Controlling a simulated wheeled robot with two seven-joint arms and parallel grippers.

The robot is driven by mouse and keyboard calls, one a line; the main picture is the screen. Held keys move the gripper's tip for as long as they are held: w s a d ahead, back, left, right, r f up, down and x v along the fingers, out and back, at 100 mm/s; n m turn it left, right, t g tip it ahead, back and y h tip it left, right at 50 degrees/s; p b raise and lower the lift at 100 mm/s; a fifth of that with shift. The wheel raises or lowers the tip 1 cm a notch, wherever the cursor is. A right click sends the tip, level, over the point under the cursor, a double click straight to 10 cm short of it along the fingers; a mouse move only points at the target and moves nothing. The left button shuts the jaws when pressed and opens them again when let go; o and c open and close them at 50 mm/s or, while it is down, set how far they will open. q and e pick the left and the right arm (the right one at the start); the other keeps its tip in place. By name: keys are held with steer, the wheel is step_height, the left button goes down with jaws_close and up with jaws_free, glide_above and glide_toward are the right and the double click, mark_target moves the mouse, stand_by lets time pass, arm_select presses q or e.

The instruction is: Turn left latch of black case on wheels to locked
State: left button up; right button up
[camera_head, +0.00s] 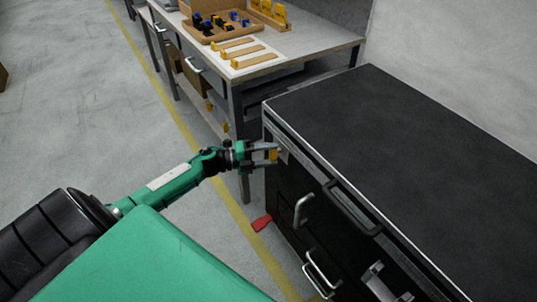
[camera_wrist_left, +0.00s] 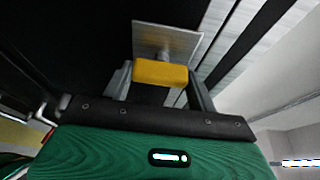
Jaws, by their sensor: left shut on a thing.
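The black case (camera_head: 390,150) stands on the right in the head view, with metal edging along its top. Its left latch is a yellow handle (camera_head: 273,154) on the front face near the left end. In the left wrist view the yellow latch handle (camera_wrist_left: 160,73) sits in front of a square metal plate (camera_wrist_left: 168,40). My left gripper (camera_head: 271,155) is shut on the yellow handle, with a finger on each side of it. The handle lies crosswise in the wrist view. My right gripper is not in view.
Silver handles (camera_head: 302,209) and a recessed grip (camera_head: 354,207) are on the case's front. A red pedal-like piece (camera_head: 261,223) is low at its left end. A workbench (camera_head: 335,38) with a box of parts (camera_head: 207,33) stands behind. Open floor (camera_head: 75,110) is at left.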

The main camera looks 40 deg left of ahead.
arm_select(q)
steer(key=o, duration=0.8)
steer(key=shift+f, duration=0.1)
steer(key=shift+o, duration=1)
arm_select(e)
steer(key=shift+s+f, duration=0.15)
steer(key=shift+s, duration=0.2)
arm_select(q)
steer(key=v, duration=1.4)
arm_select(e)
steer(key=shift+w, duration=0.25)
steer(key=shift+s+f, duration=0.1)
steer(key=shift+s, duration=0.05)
